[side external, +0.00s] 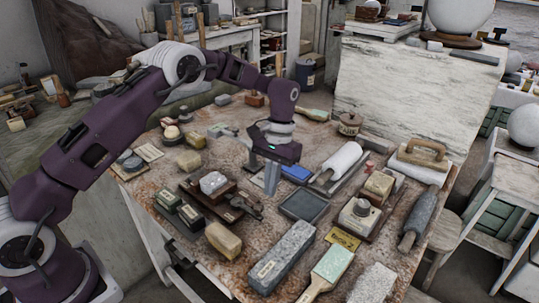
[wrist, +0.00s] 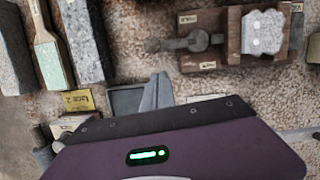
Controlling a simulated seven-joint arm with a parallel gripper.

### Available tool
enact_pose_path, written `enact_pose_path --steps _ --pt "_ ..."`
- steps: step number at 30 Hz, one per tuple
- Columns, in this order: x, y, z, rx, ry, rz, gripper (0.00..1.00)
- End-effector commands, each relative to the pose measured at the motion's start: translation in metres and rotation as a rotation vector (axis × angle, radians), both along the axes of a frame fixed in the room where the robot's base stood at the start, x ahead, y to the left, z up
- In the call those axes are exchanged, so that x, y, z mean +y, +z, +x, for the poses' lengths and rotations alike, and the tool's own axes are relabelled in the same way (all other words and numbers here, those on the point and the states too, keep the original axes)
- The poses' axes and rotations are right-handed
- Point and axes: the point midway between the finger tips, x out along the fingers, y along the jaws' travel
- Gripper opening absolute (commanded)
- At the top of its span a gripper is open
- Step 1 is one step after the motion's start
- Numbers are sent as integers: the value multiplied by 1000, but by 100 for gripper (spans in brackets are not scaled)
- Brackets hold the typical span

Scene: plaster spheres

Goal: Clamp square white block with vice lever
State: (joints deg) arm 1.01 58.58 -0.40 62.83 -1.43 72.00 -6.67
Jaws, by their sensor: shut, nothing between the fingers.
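A white, rough-edged block (side external: 213,182) sits in a brown vice (side external: 190,187) left of the table's middle. In the wrist view the block (wrist: 265,33) lies between the brown vice jaws (wrist: 234,35) at the upper right. A dark metal lever (side external: 246,206) sticks out from the vice's right side; it also shows in the wrist view (wrist: 190,42), pointing left with a round end. I cannot tell whether the jaws press on the block. My gripper (side external: 271,188) is shut and empty, pointing down to the right of the lever. Its fingers (wrist: 157,92) are apart from it in the wrist view.
A dark square tray (side external: 304,206) is right of my gripper, and a blue box (side external: 297,174) is behind it. A long grey stone (side external: 281,257) and a tan block (side external: 223,240) lie in front.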

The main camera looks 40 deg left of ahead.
Motion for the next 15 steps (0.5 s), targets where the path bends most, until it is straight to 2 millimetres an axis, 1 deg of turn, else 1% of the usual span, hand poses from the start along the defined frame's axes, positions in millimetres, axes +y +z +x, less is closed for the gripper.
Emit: enact_pose_path --steps 1,2,3,9,12,15 --pt "1 0 12 -6 0 1 0" --pt "2 8 15 -8 0 0 0" --pt "2 19 16 -10 0 0 0" --pt "4 66 27 -11 0 0 0" --pt "4 83 32 -11 0 1 0" --pt "5 93 33 -9 0 0 0"
